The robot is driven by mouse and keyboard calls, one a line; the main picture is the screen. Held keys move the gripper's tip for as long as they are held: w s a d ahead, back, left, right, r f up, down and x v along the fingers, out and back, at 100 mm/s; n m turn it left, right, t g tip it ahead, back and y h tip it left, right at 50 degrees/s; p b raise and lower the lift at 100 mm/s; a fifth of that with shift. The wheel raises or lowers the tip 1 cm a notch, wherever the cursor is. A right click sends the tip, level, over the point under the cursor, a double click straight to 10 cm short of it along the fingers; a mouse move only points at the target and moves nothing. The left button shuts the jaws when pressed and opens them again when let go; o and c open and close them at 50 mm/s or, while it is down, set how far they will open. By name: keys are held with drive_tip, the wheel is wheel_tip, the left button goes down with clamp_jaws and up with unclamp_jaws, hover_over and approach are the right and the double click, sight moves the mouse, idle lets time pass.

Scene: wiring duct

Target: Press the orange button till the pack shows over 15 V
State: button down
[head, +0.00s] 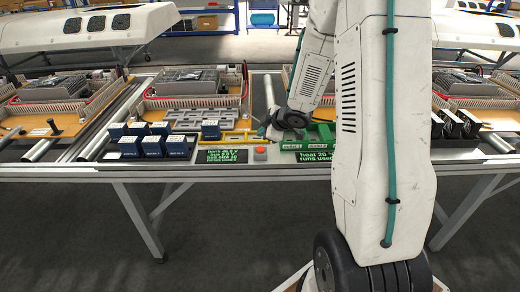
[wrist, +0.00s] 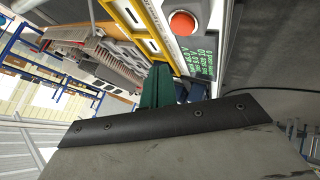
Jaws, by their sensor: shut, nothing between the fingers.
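The orange button (head: 260,150) sits on a grey plate at the front of the bench. It also shows large at the top of the wrist view (wrist: 182,23). The display (head: 222,157), with green text on black, stands just left of the button. It also shows in the wrist view (wrist: 198,62). Its top line gives a pack voltage, but the digits are too small to read surely. My gripper (head: 268,133) is above and behind the button, apart from it. Its green fingers (wrist: 158,85) are shut and empty.
Blue-sided blocks (head: 152,146) stand left of the display. A second display (head: 317,156) and green parts (head: 305,145) lie to the right, partly behind my arm. A yellow frame (head: 233,137) lies behind the button. Black and white units (head: 457,123) stand far right.

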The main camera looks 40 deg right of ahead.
sight(263, 150)
drive_tip(key=shift+f, duration=2)
drive_tip(key=shift+f, duration=0.1)
idle(0.4)
drive_tip(key=shift+f, duration=0.3)
drive_tip(key=shift+f, duration=0.4)
idle(0.6)
drive_tip(key=shift+r, duration=0.8)
drive_tip(key=shift+r, duration=2.55)
